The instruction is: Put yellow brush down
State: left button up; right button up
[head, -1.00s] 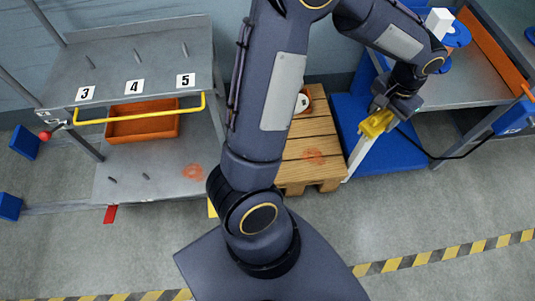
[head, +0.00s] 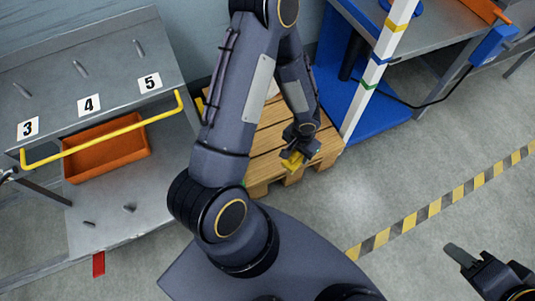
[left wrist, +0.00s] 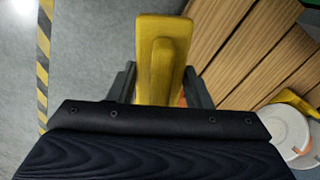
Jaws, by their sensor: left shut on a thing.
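My left gripper (head: 299,150) is shut on the yellow brush (head: 291,162), which appears over the front right part of the wooden pallet (head: 268,136) in the head view. In the left wrist view the brush (left wrist: 161,62) sits between the two fingers (left wrist: 160,88) and points away from the wrist. Pallet slats (left wrist: 235,50) lie to its right and grey floor to its left. I cannot tell whether the brush touches the pallet. My right gripper (head: 474,262) is at the lower right, partly cut off, and seems empty above the floor.
A striped post (head: 375,75) and blue platform (head: 385,118) are right of the pallet. A grey shelf with an orange bin (head: 110,150) is left.

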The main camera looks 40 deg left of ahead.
pick_arm(q)
jog(key=a+f, duration=0.3)
jog(key=a, duration=0.1)
jog(key=a+f+b, duration=0.1)
jog(key=a+f, duration=0.2)
jog(key=a, duration=0.1)
jog(key=w+a+f, duration=0.1)
jog(key=a+f, duration=0.2)
jog(key=a, duration=0.1)
jog(key=shift+w+a+b, duration=0.1)
jog(key=shift+a+b, duration=0.2)
jog(key=shift+a, duration=0.1)
jog(key=f, duration=0.2)
jog(key=a+f+b, duration=0.1)
jog(key=f, duration=0.1)
jog(key=shift+f+b, duration=0.2)
jog(key=shift+b, duration=0.15)
jog(key=o, duration=1.2)
jog(key=shift+r, duration=0.1)
jog(key=shift+c, duration=0.2)
